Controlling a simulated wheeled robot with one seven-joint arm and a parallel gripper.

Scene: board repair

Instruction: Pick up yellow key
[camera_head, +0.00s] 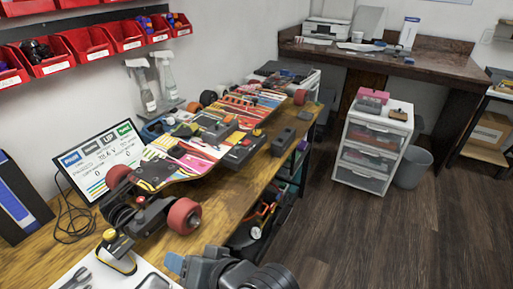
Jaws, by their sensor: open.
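I cannot clearly make out a key shape. A small yellow piece (258,132) shows on a dark box on the skateboard deck, and a yellow-topped item (110,236) stands on the near end of the workbench. Either is too small to identify surely as the yellow key. My gripper (178,264) is at the bottom edge, dark grey with a bluish tip, open, and partly cut off by the frame. It is near the bench's front edge, apart from both yellow items, and I see nothing held in it.
The colourful skateboard (185,160) with red wheels takes up much of the wooden workbench (222,205). A screen (100,155) stands behind it, and red bins (88,43) hang above. A white drawer unit (372,150) and a bin (412,167) stand right. The floor (365,235) is clear.

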